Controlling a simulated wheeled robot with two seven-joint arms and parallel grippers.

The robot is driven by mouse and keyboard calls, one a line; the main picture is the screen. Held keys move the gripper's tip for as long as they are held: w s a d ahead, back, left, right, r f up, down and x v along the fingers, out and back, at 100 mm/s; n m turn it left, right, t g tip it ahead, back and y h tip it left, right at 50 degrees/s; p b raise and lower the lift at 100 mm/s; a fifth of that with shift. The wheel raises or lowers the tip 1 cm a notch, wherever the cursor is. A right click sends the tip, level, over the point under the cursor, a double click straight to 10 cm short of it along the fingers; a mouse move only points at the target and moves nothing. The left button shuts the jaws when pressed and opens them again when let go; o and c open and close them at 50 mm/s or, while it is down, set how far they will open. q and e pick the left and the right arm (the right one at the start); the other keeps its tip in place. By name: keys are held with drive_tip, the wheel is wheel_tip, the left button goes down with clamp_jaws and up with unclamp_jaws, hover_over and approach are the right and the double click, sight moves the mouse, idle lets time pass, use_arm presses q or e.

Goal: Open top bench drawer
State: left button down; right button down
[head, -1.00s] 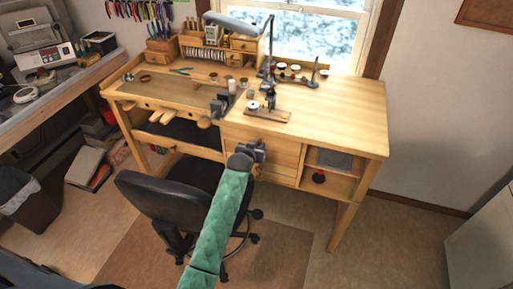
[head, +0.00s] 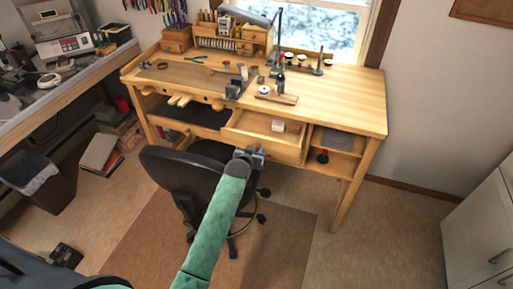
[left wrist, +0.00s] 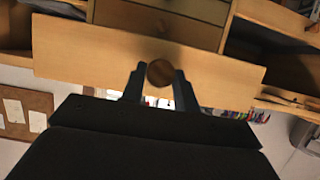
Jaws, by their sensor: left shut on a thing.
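The top bench drawer (head: 240,132) of the light wooden workbench (head: 340,95) stands pulled out, and its inside shows in the head view. A small pale block (head: 278,126) lies in it. My left gripper (head: 256,156) is at the drawer's front. In the left wrist view, its two dark fingers (left wrist: 160,86) are shut on a round brown knob (left wrist: 160,72) on the drawer's light wooden front (left wrist: 90,62). My right gripper is not in view.
A black office chair (head: 180,170) stands close to my left arm, in front of the bench. Open shelves (head: 338,150) are right of the drawer. Tools and a lamp (head: 245,17) stand on the bench top.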

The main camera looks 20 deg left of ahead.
use_arm(q)
drive_tip(key=c, duration=1.1)
unclamp_jaws()
drive_tip(key=shift+b+v, duration=1.5)
drive_tip(key=shift+v, duration=2.45)
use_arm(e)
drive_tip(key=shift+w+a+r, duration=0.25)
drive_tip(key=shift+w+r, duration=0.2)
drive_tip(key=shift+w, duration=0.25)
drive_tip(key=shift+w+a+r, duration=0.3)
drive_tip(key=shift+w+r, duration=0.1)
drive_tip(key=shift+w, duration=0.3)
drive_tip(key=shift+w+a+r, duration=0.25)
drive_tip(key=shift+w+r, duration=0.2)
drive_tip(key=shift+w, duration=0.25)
